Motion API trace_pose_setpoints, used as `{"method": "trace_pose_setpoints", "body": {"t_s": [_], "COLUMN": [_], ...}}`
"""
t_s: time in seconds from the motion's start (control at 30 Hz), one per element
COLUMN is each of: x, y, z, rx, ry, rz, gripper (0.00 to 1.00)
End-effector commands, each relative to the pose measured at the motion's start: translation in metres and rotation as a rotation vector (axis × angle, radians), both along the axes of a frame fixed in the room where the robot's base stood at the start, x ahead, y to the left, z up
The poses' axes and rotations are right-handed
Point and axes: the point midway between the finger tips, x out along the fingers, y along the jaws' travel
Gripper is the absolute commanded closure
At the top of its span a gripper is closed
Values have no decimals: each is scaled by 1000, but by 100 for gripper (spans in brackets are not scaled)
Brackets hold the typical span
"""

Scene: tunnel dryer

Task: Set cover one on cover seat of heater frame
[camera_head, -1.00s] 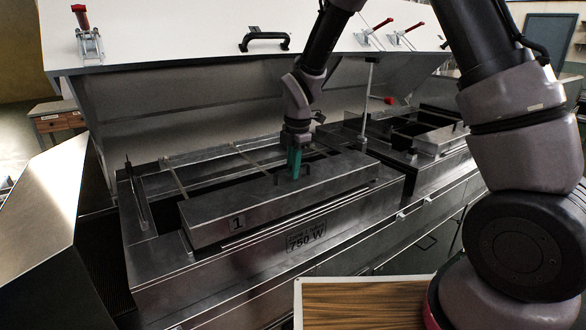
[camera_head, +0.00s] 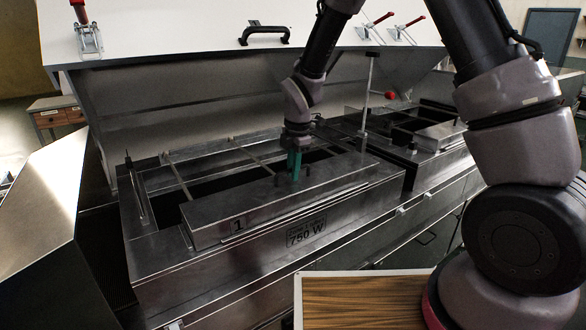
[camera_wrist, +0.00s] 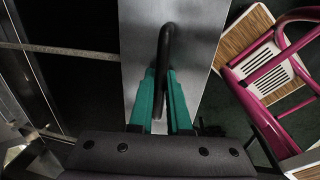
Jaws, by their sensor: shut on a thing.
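Cover one (camera_head: 250,207) is a long grey metal box-shaped cover marked "1". It lies along the front side of the heater frame (camera_head: 190,268), close above it or touching it; I cannot tell which. My gripper (camera_head: 295,166) has green fingers and is shut on the cover's black handle. In the wrist view the green fingers (camera_wrist: 165,100) stand on both sides of the handle (camera_wrist: 163,60), with the cover's flat top (camera_wrist: 190,25) beneath. The cover seat is largely hidden under the cover. A "750 W" label (camera_head: 306,233) shows on the frame's front.
A raised white lid (camera_head: 180,45) with a black handle and red clamps stands behind the frame. A second framed opening (camera_head: 410,120) lies beyond. A wood-topped surface (camera_head: 370,300) is in front.

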Motion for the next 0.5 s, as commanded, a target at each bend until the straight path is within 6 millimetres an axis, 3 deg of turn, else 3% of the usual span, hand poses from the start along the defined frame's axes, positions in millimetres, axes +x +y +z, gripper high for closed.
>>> {"method": "trace_pose_setpoints", "body": {"t_s": [0.07, 0.1, 0.17, 0.5], "x": [0, 0, 0, 0], "y": [0, 0, 0, 0], "z": [-2, -1, -1, 0], "rx": [0, 1, 1, 0], "ry": [0, -1, -1, 0], "rz": [0, 0, 0, 0], "gripper": [100, 69, 49, 49]}}
